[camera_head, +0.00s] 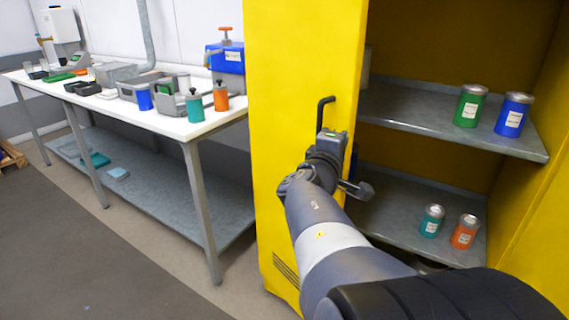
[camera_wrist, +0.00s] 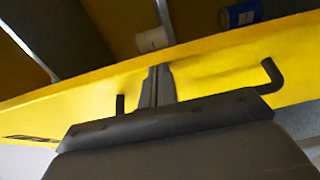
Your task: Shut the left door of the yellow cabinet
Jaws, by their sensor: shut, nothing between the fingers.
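The yellow cabinet's left door (camera_head: 290,120) stands open, its outer face toward me with vent slots low down. Its dark bar handle (camera_head: 325,106) is near the door's right edge. In the wrist view both bent ends of the handle (camera_wrist: 271,76) show, one on each side of my fingers; its middle is hidden by my gripper. My gripper (camera_head: 335,140) is shut and empty, at the door's face by the handle. In the wrist view its fingers (camera_wrist: 157,84) lie against or very close to the yellow door; contact cannot be told.
Cabinet shelves (camera_head: 420,112) hold a green can (camera_head: 469,106), a blue can (camera_head: 513,115), a teal can (camera_head: 432,221) and an orange can (camera_head: 465,232). A yellow panel (camera_head: 535,215) bounds the right. A white workbench (camera_head: 190,127) with containers stands left; the floor (camera_head: 90,260) before it is clear.

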